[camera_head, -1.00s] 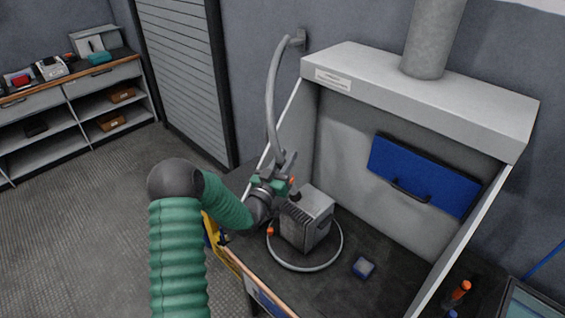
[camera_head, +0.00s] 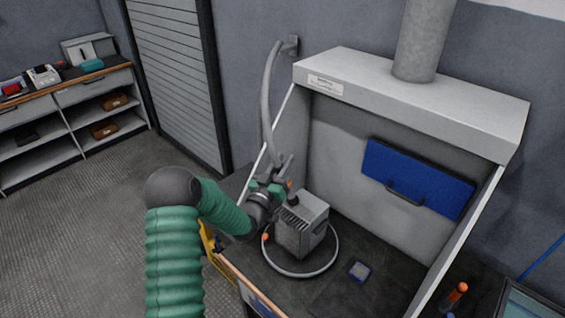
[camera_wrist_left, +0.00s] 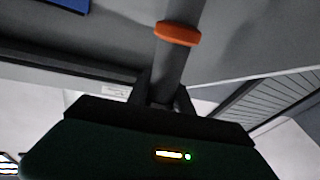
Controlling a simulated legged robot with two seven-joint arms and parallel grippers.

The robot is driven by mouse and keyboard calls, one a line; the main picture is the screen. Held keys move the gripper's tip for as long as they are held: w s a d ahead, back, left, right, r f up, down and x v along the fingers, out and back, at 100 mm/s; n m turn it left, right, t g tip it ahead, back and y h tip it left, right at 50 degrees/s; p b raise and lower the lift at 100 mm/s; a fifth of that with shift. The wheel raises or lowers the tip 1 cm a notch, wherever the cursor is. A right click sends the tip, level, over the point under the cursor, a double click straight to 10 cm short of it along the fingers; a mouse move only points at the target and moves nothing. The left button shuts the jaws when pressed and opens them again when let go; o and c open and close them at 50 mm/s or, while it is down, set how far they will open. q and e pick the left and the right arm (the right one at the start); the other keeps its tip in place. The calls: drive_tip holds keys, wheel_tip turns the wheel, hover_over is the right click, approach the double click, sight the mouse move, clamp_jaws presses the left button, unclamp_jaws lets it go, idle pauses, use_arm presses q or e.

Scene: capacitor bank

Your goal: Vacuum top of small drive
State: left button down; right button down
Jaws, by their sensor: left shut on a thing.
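The small drive (camera_head: 303,228) is a grey metal box with dark vents, standing on the dark bench under the hood. My left gripper (camera_head: 280,178) is above the drive's left side, shut on the grey vacuum hose (camera_head: 268,105), which runs up to a wall fitting. A dark nozzle end shows close to the drive's top; I cannot tell if it touches. The left wrist view shows the grey tube (camera_wrist_left: 172,68) with an orange ring (camera_wrist_left: 178,33) between the fingers. My right gripper is not in view.
A grey cable loops round the drive, with an orange end (camera_head: 265,237). A blue panel with a handle (camera_head: 418,180) is on the hood's back wall. An orange-capped bottle (camera_head: 456,293) stands at lower right.

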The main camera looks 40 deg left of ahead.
use_arm(q)
drive_tip(key=shift+s+d, duration=0.15)
drive_tip(key=shift+d, duration=1.55)
drive_tip(key=d+b, duration=0.1)
drive_tip(key=d, duration=0.2)
drive_tip(key=shift+s+d, duration=0.15)
drive_tip(key=shift+d, duration=0.25)
drive_tip(key=shift+r, duration=0.1)
wheel_tip(320, 180, up, 7)
drive_tip(key=p, duration=0.4)
drive_tip(key=shift+p, duration=0.3)
